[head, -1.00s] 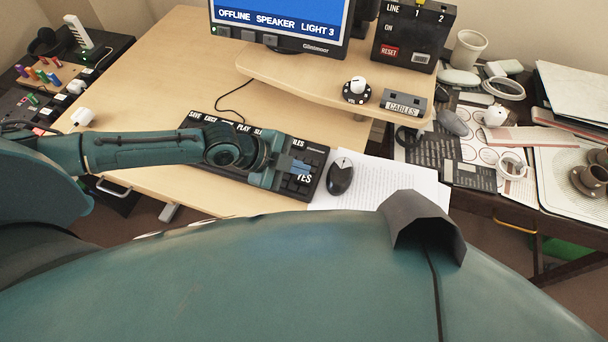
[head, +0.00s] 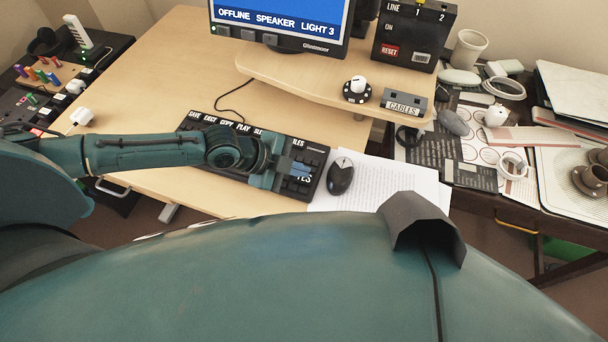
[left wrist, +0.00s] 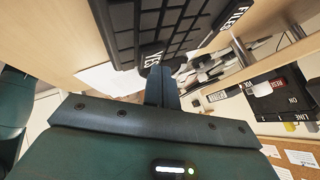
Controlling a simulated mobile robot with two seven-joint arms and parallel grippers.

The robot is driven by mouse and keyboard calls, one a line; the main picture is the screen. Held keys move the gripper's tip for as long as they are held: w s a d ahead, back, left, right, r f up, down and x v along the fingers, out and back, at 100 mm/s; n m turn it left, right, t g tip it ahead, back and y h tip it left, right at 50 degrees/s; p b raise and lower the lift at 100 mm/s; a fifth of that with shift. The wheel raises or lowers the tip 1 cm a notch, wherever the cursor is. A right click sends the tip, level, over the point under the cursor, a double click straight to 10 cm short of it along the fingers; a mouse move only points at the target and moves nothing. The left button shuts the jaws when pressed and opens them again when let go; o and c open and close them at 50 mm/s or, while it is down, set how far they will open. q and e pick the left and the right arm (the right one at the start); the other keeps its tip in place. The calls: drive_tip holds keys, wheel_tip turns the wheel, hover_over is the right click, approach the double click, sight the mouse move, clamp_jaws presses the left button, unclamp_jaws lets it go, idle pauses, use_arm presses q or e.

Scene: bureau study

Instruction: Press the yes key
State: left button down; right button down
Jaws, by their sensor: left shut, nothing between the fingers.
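The black keyboard (head: 196,124) lies on the wooden desk, with white labels along its far edge. The yes key (head: 304,179) is at its near right corner, marked YES in white, and partly beside my fingers. My left gripper (head: 300,168) is shut and empty, over the right end of the keyboard, just beyond the YES label. In the left wrist view the shut fingers (left wrist: 160,84) point at the keyboard (left wrist: 168,22), with their tips at the yes key (left wrist: 152,57). I cannot tell whether they touch it. My right gripper is not in view.
A black mouse (head: 340,176) sits close to the right of the keyboard, on white paper (head: 395,185). A monitor (head: 280,25), a knob (head: 357,89) and a cables box (head: 403,103) stand behind. Bare desk lies to the left behind my arm.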

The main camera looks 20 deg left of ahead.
use_arm(q)
drive_tip(key=shift+f+b, duration=0.3)
drive_tip(key=shift+f, duration=0.2)
idle(0.3)
drive_tip(key=shift+r, duration=0.1)
drive_tip(key=shift+r+p, duration=0.85)
wheel_tip(320, 180, up, 5)
drive_tip(key=p, duration=0.4)
drive_tip(key=shift+r+p, duration=0.1)
drive_tip(key=shift+p, duration=0.25)
drive_tip(key=shift+d, duration=0.1)
idle(0.5)
